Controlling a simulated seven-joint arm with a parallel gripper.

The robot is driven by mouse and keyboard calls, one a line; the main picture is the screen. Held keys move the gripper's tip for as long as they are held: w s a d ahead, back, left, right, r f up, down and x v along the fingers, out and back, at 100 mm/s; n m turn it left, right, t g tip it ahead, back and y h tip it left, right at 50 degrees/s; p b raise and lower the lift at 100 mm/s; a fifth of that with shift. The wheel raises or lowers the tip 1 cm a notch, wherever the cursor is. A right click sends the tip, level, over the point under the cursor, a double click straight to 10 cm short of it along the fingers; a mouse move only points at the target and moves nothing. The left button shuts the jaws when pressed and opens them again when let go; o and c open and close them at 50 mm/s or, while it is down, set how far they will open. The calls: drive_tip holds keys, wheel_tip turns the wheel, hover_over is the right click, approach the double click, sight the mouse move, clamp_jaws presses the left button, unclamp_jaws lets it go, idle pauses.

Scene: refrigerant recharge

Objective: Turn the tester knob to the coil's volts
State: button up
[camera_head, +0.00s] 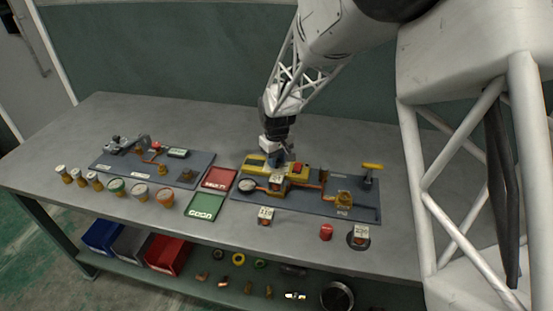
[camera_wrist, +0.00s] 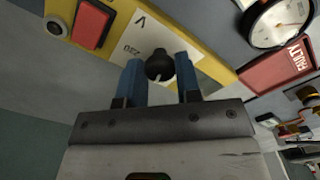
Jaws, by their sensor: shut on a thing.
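My gripper (camera_wrist: 160,78) is shut on the knob, one blue finger on each side. In the head view my gripper (camera_head: 276,154) hides the knob. Small white-labelled blocks, possibly coils, stand on the board (camera_head: 279,178) and in front (camera_head: 266,215); their print is unreadable.
A red button (camera_wrist: 91,24) is on the tester. A round gauge (camera_wrist: 278,22) and a red FAULTY tray (camera_wrist: 280,68) are close by. A green tray (camera_head: 203,207), several jars and another board (camera_head: 120,172) lie left. The front table edge is mostly clear.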

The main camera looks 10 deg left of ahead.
drive_tip(key=shift+n, duration=0.3)
drive_tip(key=o, duration=0.9)
drive_tip(key=shift+r, duration=0.15)
drive_tip(key=shift+r, duration=3.75)
